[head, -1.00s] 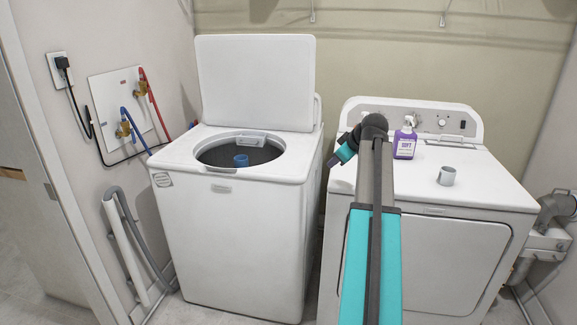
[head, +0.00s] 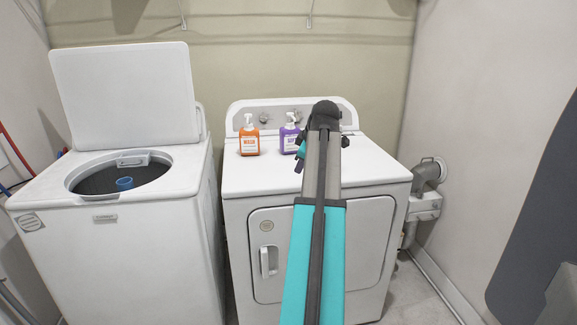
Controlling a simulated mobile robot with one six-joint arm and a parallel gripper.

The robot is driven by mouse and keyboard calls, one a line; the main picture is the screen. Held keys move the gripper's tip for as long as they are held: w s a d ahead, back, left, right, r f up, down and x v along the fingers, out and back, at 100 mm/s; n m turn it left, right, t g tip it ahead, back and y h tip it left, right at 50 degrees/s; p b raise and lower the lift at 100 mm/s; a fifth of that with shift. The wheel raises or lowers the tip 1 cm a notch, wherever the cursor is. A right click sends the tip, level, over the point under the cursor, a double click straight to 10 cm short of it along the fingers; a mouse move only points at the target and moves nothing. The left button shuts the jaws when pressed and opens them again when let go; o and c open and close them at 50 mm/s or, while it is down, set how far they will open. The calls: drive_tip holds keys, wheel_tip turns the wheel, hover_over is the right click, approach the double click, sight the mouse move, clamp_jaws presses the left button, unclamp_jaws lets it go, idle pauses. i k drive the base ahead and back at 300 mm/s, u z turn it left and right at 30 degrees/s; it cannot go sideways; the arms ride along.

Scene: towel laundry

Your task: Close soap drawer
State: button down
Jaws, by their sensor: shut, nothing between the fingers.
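The white washing machine (head: 120,240) stands at the left with its lid (head: 125,95) raised. A small whitish tray-like part, which looks like the soap drawer (head: 132,161), sits at the back rim of the round tub opening; how far it is out is hard to tell. A blue cylindrical piece (head: 124,183) shows inside the tub. My gripper (head: 299,163) is shut and empty, small and partly hidden beside my arm's end. It appears over the dryer top, in front of the purple bottle and well to the right of the washer opening.
The white dryer (head: 235,180) stands right of the washer. An orange pump bottle (head: 249,140) and a purple pump bottle (head: 289,136) are on its top. A vent pipe (head: 428,175) is at its right. A dark grey object (head: 540,215) fills the right edge.

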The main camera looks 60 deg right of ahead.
sight(121, 161)
drive_tip(key=i, duration=1.45)
drive_tip(key=u, duration=0.8)
